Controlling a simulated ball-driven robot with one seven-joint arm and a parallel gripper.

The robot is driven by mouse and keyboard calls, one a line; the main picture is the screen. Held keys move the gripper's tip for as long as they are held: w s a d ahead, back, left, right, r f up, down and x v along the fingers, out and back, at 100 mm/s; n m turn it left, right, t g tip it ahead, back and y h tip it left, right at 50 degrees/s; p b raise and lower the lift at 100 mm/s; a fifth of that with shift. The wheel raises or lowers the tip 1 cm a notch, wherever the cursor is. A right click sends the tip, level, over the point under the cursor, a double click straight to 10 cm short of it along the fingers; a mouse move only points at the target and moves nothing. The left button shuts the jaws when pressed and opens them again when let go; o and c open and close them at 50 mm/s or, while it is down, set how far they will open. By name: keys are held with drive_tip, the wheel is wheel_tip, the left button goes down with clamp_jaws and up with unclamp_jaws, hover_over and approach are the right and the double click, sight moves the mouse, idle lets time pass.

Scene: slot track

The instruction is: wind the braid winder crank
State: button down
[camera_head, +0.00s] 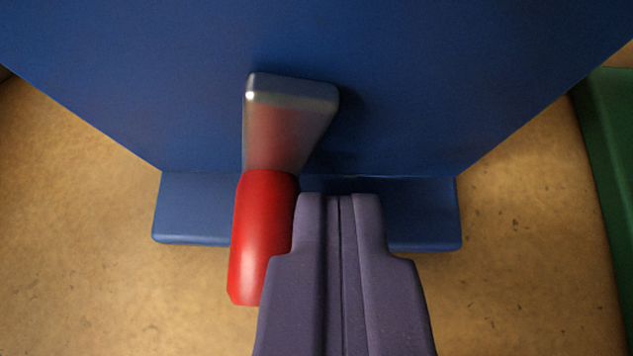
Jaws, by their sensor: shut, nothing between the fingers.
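The braid winder shows as a dark blue upright panel (420,80) with a lighter blue foot (190,208) along its base. A grey metal crank arm (295,115) is on the front of the panel and hangs downward. A red handle (262,235) sticks out from the crank's lower end toward me. My gripper (340,200) is purple-grey, with its two fingers together and nothing between them. It is just right of the red handle, overlapping its right edge in the picture. I cannot tell whether it touches the handle. My fingers hide the middle of the foot.
A tan, speckled surface (530,270) lies below and around the winder, open to the left and right of the foot. A green object (612,150) stands at the right edge, cut off by the frame.

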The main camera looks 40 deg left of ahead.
drive_tip(key=shift+s+a+f, duration=0.1)
drive_tip(key=shift+s+a+b, duration=0.25)
drive_tip(key=shift+s+b, duration=0.05)
drive_tip(key=shift+b, duration=0.1)
drive_tip(key=shift+s+a, duration=0.1)
drive_tip(key=shift+a, duration=0.05)
drive_tip(key=shift+s+a+b, duration=0.2)
drive_tip(key=shift+a+b, duration=0.15)
drive_tip(key=shift+a, duration=0.15)
idle(0.3)
